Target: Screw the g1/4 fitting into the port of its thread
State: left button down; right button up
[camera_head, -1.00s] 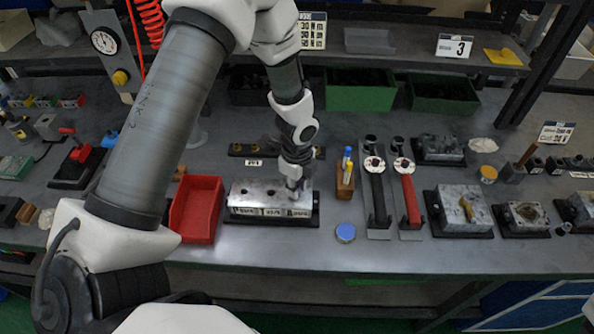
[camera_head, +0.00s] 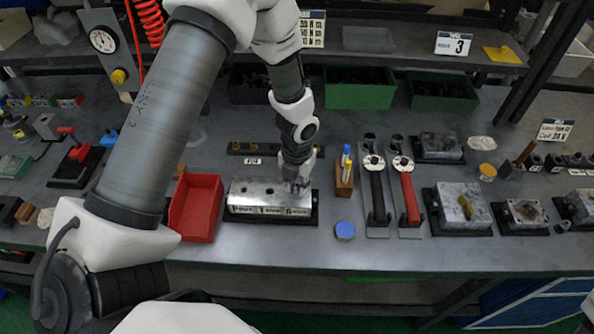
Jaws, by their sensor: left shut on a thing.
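The valve block (camera_head: 255,195) is a silver metal block with dark ports in its top and labels on its front face. It sits on a black base in the middle of the bench. My left gripper (camera_head: 298,186) points down at the right end of the block's top, over the right-hand port. It is shut on a small fitting, which is mostly hidden by the fingers. I cannot tell how far the fitting is in the port. The left and middle ports look empty. My right gripper is not in view.
A red bin (camera_head: 195,208) stands left of the block. A wooden pen holder (camera_head: 344,178), a blue-topped tin (camera_head: 345,230) and two torque wrenches (camera_head: 377,190) stand to the right. A dark rack (camera_head: 252,149) lies behind. Free bench shows in front.

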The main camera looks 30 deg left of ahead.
pick_arm(q)
jog(key=c, duration=1)
grip_release()
jog(key=shift+o, duration=0.2)
notch_tip(320, 180, up, 12)
